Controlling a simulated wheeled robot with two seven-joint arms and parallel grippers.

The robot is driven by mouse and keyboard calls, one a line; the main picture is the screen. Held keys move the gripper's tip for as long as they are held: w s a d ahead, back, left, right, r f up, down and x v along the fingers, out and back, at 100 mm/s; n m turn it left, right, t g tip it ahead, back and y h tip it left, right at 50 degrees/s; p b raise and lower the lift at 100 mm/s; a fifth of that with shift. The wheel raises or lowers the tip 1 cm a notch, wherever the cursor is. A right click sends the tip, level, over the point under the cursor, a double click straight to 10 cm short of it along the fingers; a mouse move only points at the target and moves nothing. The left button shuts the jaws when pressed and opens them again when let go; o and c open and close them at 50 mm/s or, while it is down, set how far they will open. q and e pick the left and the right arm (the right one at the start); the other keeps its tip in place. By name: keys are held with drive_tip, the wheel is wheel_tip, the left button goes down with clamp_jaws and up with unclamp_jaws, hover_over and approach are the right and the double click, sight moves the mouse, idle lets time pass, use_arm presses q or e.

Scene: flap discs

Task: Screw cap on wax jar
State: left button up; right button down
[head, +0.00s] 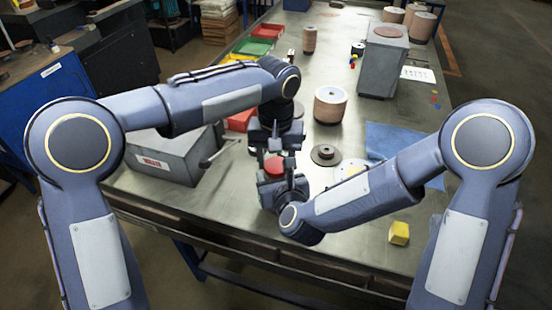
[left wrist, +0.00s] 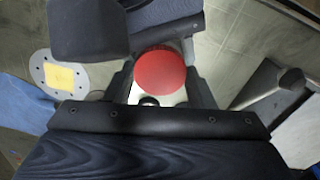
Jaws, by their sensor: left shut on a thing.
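The red cap (head: 273,166) shows between my two grippers near the table's front edge. My left gripper (head: 275,152) points down from above and is shut on the cap. In the left wrist view the round red cap (left wrist: 160,75) sits between the dark fingers, with a pale surface just below it. My right gripper (head: 283,188) is just below the cap, at the end of the right arm. Its fingers are largely hidden, so its opening does not show. I cannot make out the wax jar's body; the grippers cover that spot.
A grey box (head: 170,158) with a lever stands left of the grippers. A dark flap disc (head: 326,154) and a tan cylinder (head: 330,104) stand behind right. A yellow block (head: 399,233) lies at the front right. A blue cloth (head: 390,140) lies on the right.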

use_arm(q)
drive_tip(key=o, duration=1.1)
drive_tip(key=shift+r, duration=0.15)
drive_tip(key=shift+r, duration=2.15)
drive_tip(key=shift+c, duration=0.5)
drive_tip(key=shift+r+n, duration=0.55)
drive_tip(key=shift+n, duration=0.65)
wheel_tip(320, 180, up, 2)
drive_tip(key=n, duration=0.4)
drive_tip(key=shift+r, duration=0.2)
